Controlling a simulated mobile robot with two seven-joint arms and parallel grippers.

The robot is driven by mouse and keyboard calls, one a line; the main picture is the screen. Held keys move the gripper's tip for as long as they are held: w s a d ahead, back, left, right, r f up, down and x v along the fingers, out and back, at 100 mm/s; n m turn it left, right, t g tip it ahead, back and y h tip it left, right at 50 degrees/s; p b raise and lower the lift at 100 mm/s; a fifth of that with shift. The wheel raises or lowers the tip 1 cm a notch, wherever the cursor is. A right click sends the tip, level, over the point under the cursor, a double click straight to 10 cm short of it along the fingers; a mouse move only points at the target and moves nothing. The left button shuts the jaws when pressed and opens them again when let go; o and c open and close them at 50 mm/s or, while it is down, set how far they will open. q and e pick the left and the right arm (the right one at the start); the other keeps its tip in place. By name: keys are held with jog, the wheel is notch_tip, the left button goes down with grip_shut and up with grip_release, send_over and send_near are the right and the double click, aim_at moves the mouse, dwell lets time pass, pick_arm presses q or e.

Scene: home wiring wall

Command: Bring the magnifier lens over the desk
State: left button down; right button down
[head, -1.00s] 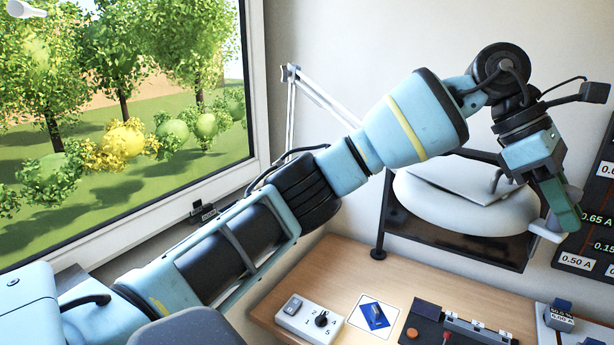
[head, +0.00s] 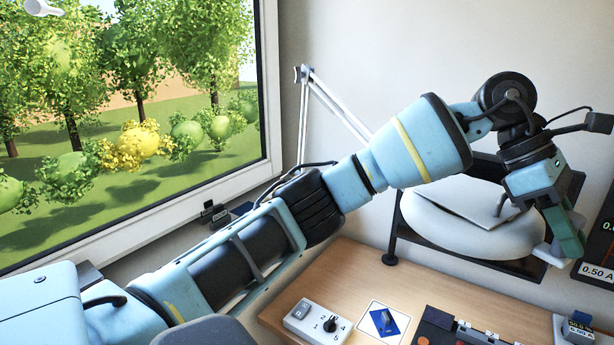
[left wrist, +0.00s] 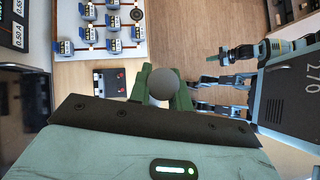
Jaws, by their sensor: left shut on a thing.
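The magnifier (head: 470,228) is a large white oval head on a thin white jointed arm (head: 335,105) that rises beside the window. The head hangs above the back of the wooden desk (head: 350,270), in front of a dark frame. My left gripper (head: 568,243) is at the head's right end, its green fingers shut on the small white handle there. In the left wrist view a round grey knob (left wrist: 163,83) sits between the green fingers. The lens itself cannot be made out. My right gripper (left wrist: 228,56) shows small in the left wrist view; its jaws are unclear.
On the desk are a white switch box (head: 318,322), a blue-marked card (head: 382,321), a dark module board (head: 445,328) and a blue meter block (head: 578,326). A dark panel with amp readings (head: 597,255) stands at the right. The desk's left part is clear.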

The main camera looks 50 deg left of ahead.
aim_at(541, 251)
pick_arm(q)
jog(key=shift+f, duration=0.1)
